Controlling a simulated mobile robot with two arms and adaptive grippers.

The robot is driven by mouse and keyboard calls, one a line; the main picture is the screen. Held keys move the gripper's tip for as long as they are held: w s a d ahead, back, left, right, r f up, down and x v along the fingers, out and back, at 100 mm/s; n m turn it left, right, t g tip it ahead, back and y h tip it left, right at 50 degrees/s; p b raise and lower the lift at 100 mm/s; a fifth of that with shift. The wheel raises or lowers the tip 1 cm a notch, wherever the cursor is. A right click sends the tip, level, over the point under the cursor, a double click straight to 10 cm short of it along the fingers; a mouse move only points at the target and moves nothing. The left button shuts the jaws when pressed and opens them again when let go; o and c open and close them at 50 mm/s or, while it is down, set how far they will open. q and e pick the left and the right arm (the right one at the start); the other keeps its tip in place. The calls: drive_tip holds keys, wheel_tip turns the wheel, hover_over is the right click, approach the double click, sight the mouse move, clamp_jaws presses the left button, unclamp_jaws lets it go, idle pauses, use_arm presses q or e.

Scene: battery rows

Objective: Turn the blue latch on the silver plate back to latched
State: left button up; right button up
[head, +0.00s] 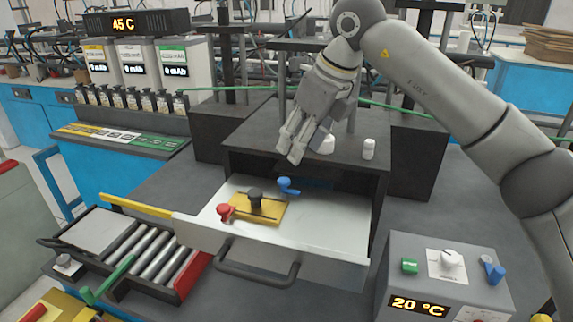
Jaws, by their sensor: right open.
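A blue latch-like piece (287,186) stands in the open drawer, at the back edge of a yellow plate (268,210). The drawer floor (340,205) is pale silver-grey. A black knob (255,197) and a red knob (225,211) are also at the yellow plate. Another blue lever (492,269) sits on the right side of the grey control box, and I cannot tell whether its backing is silver. My right gripper (293,150) points down, open and empty, above and behind the blue piece in the drawer, apart from it. My left gripper is out of view.
The drawer sits in a dark cabinet (250,130) with white cylinders (368,149) on top. The control box (445,245) has a green button and a white dial. A roller tray (150,255) is at left. The drawer's right half is clear.

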drive_tip(key=p, duration=0.1)
hover_over(284, 180)
drive_tip(key=s+d, duration=0.2)
wheel_tip(284, 180, down, 4)
drive_tip(key=p+x, duration=0.1)
drive_tip(key=x, duration=0.3)
drive_tip(key=shift+w+f, duration=0.15)
drive_tip(key=shift+w, duration=0.1)
drive_tip(key=shift+a+f, duration=0.1)
drive_tip(key=shift+f, duration=0.4)
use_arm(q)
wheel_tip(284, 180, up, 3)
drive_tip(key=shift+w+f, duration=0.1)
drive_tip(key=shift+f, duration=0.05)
use_arm(e)
drive_tip(key=shift+w, duration=0.1)
